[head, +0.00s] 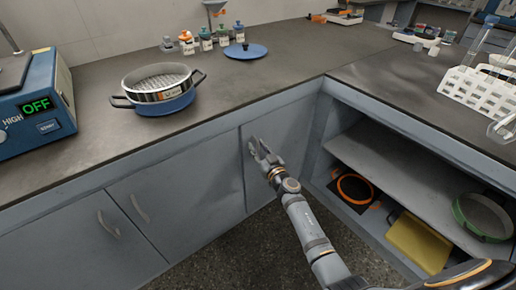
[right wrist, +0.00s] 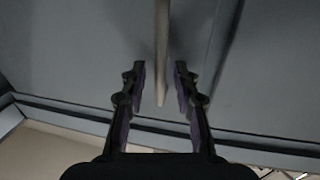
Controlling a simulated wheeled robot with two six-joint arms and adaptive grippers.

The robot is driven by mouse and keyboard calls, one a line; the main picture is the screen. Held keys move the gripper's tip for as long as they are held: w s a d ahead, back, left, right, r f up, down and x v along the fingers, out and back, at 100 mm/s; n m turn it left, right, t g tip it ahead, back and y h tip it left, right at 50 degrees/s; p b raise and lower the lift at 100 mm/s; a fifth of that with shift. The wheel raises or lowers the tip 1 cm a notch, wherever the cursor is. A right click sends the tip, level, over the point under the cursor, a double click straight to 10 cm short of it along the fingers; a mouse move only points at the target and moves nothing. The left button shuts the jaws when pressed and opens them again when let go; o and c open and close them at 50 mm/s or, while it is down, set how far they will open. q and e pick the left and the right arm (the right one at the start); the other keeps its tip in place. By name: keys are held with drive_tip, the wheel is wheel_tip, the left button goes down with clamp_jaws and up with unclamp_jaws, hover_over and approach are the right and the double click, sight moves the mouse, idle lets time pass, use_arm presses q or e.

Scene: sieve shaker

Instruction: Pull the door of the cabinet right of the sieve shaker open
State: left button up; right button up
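The grey cabinet door (head: 276,130) by the inner corner of the counter appears closed. Its pale bar handle (right wrist: 161,40) runs between the fingers of my right gripper (head: 262,150) in the right wrist view. The right gripper (right wrist: 160,78) is open, with a gap on each side of the handle. In the head view the gripper covers most of this handle. A blue machine (head: 62,92) with a green OFF display, apparently the sieve shaker, stands on the counter at far left. My left gripper is out of view.
Two closed doors with handles (head: 108,224) (head: 140,208) lie left. A blue pot (head: 163,104) holding a sieve, a blue lid (head: 245,51) and small bottles stand on the counter. Right is an open shelf unit (head: 400,165) with a yellow item (head: 418,242) and a green ring (head: 484,217).

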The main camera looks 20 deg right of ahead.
clamp_jaws()
drive_tip(key=shift+s, duration=0.1)
idle(0.4)
